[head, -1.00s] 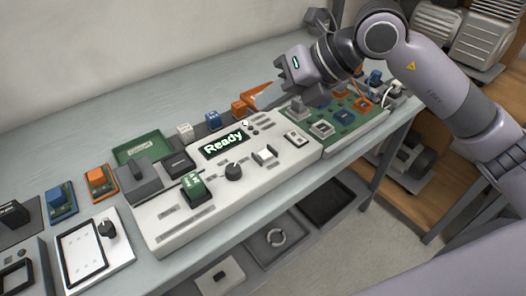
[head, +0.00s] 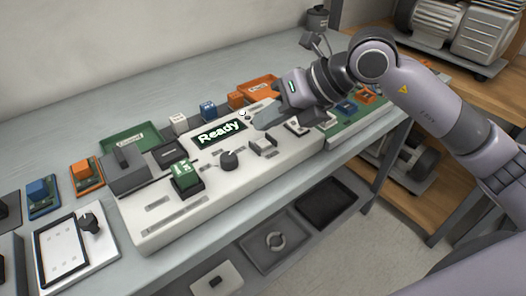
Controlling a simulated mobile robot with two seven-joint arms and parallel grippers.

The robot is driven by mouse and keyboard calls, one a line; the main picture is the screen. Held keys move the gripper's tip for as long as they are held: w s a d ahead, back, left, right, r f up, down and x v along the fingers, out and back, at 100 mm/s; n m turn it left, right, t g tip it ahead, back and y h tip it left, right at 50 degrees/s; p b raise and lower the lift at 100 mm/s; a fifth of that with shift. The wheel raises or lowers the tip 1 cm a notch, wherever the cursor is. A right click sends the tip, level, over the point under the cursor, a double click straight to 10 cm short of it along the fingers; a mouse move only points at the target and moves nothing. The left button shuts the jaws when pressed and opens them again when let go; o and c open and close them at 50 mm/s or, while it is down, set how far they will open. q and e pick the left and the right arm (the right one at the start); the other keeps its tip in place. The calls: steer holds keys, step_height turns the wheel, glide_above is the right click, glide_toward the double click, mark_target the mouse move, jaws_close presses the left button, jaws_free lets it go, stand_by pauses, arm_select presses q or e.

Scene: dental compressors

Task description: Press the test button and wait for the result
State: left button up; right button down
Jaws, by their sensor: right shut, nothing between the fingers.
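The white test panel (head: 165,222) lies on the bench with a dark display (head: 219,133) that reads "Ready" in pale letters. A green block (head: 184,174) sits in a dark holder on the panel. A dark round knob (head: 229,160), a grey-white switch or button (head: 263,145) and another small raised control (head: 297,126) are right of it. I cannot tell which control is the test button. My right gripper (head: 268,118) is shut and empty, its fingers just right of the display over the panel, hiding part of it. Contact cannot be told. My left gripper is out of view.
A green tray (head: 130,137) and an orange tray (head: 262,87) stand behind the panel, with small coloured blocks between them. A tablet-like device (head: 62,250) lies at the left. Dark bins (head: 327,203) sit on the shelf below.

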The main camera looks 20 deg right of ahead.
steer(key=shift+f, duration=0.6)
stand_by(0.5)
stand_by(0.9)
steer(key=shift+f+b, duration=0.4)
steer(key=shift+b, duration=0.2)
